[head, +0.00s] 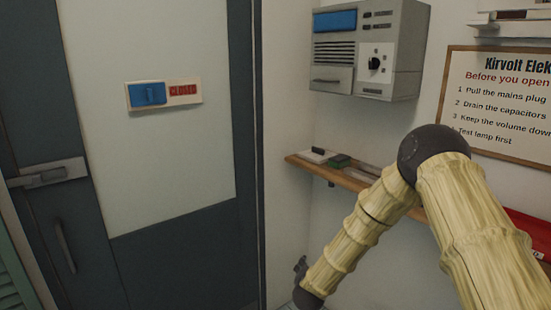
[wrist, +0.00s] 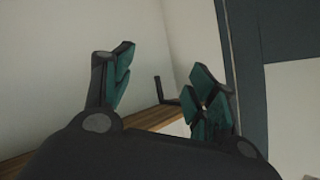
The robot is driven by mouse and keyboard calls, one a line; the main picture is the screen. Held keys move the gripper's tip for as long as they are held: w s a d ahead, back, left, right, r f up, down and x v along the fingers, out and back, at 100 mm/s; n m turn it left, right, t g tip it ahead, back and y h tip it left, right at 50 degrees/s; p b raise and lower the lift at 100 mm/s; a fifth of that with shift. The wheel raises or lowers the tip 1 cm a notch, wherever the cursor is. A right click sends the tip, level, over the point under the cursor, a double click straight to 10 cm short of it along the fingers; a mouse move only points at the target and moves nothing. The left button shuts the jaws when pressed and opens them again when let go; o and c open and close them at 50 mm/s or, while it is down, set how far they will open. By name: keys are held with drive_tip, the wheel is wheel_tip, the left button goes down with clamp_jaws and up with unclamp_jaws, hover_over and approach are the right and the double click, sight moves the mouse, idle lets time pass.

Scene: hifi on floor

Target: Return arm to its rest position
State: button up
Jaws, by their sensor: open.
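My arm, tan and ribbed like bamboo with a dark elbow, crosses the right side of the head view. The elbow is high and the forearm slopes down and left. My gripper (head: 300,270) shows only in part at the bottom of the head view, in front of the wall beside the door. In the wrist view my gripper (wrist: 163,72) has its two green-padded fingers spread apart, with nothing held between them.
A wooden shelf (head: 349,182) with small items runs behind my forearm. A grey wall unit (head: 365,50) hangs above it, and a framed notice (head: 500,98) is at right. A door (head: 150,165) with a blue-and-red sign (head: 164,93) fills the left.

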drive_tip(key=s+d+f+n+g+y, duration=0.1)
drive_tip(key=s+d+f+n+g, duration=0.15)
drive_tip(key=s+f, duration=0.95)
drive_tip(key=s+d+f+n+g+y, duration=0.15)
drive_tip(key=s+f+g, duration=0.45)
drive_tip(key=s, duration=1)
drive_tip(key=s+d+f+n+g, duration=0.1)
drive_tip(key=s+d, duration=0.1)
drive_tip(key=s, duration=0.7)
drive_tip(key=s+d+f+n+g+b, duration=0.1)
drive_tip(key=s+d+f+g, duration=0.1)
drive_tip(key=s, duration=0.7)
drive_tip(key=s+d+f+n+g, duration=0.1)
drive_tip(key=s+d+f, duration=0.1)
drive_tip(key=s, duration=0.8)
drive_tip(key=shift+d+b, duration=0.35)
drive_tip(key=shift+f+h, duration=0.1)
drive_tip(key=shift+h, duration=0.15)
